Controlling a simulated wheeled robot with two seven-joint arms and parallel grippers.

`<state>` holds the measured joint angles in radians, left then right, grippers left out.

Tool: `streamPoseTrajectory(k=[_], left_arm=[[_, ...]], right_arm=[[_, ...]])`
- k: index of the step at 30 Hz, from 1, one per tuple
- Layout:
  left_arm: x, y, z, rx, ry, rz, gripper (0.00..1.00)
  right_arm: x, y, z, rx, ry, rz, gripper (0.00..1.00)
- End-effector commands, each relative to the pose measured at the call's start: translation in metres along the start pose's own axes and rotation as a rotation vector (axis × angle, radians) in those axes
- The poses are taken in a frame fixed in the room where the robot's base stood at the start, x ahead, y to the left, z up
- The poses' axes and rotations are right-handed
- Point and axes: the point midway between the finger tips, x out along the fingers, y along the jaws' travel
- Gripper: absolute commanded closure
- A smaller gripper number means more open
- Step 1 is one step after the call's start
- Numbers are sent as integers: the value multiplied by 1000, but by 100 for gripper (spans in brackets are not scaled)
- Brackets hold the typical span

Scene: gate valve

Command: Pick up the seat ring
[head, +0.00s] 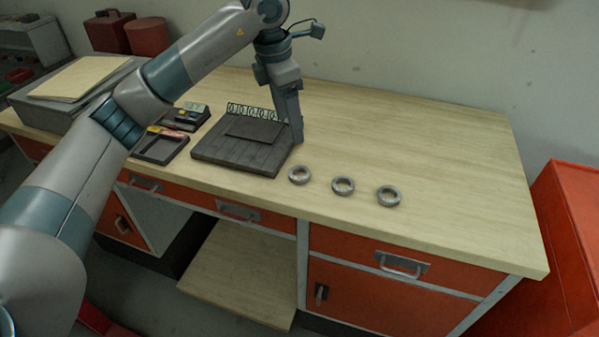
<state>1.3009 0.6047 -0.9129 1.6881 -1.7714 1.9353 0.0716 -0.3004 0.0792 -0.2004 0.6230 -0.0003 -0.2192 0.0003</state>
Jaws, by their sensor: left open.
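Three grey metal rings lie flat in a slanting row near the front of the wooden workbench: the left ring (299,182), the middle ring (343,193) and the right ring (389,203). They look alike, so I cannot tell which one the task calls the seat ring. My left gripper (297,138) points down at the right edge of a dark board, behind and above the left ring, and touches none of the rings. It is open and empty; its finger gap hardly shows from this angle. My right gripper is not in view.
A dark slotted board (218,158) with a row of marked tiles stands left of the rings. A small tray (155,153) and a grey box (55,108) are farther left. The workbench (450,170) is clear behind and right of the rings. A red cabinet (575,215) stands at right.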

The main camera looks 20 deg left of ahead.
Motion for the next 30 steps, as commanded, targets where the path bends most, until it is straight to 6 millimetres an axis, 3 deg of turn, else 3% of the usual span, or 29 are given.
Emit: streamPoseTrajectory(k=[16, 21, 30], left_arm=[[89, 0, 0, -1, 1, -2, 33], [100, 0, 0, 1, 0, 0, 33], [101, 0, 0, 1, 0, 0, 33]], right_arm=[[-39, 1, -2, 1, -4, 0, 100], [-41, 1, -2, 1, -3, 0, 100], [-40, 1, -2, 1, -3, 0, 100]])
